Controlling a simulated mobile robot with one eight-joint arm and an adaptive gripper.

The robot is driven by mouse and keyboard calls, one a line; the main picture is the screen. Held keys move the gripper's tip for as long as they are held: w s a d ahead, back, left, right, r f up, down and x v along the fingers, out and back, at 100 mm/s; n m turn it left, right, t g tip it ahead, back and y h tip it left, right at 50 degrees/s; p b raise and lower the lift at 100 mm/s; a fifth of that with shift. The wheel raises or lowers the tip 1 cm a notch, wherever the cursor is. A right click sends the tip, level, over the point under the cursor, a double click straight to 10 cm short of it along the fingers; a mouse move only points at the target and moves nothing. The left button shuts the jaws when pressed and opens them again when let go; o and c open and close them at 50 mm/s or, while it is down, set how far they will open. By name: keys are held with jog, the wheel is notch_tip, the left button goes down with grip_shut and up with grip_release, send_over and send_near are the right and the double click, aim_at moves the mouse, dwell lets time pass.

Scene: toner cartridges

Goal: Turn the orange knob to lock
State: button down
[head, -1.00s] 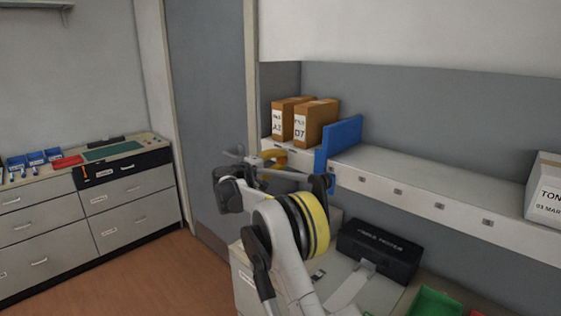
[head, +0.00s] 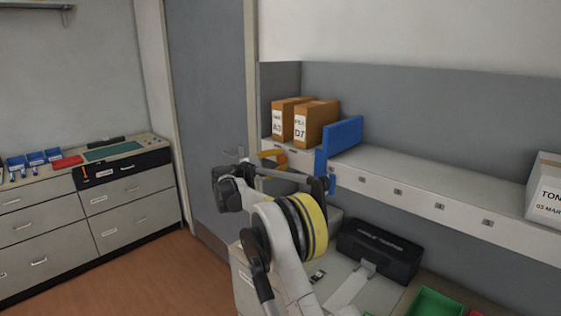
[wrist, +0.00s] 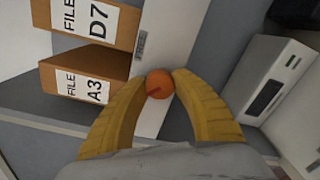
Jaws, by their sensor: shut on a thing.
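The orange knob (wrist: 160,84) shows in the wrist view between the two yellow fingertips, with a small darker mark on its face. My gripper (wrist: 159,86) is shut on it, one finger touching each side. The knob sits at the pale front strip of the shelf (wrist: 150,50). In the head view my gripper (head: 273,159) is at the left end of the shelf's front edge, below the file boxes. There my wrist and fingers hide the knob.
Brown file boxes A3 (head: 284,123) and D7 (head: 317,126) stand on the shelf just above my gripper. A blue upright panel (head: 340,144) stands beside them. A black box (head: 378,252) is on the bench below. A grey door (head: 206,100) is at the left.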

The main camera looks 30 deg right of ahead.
dwell(0.4)
jog(key=c, duration=1)
grip_release()
jog(key=shift+a, duration=0.1)
jog(key=v, duration=1.1)
jog(key=shift+s+a, duration=0.2)
jog(key=shift+a, duration=0.2)
jog(key=shift+r, duration=0.1)
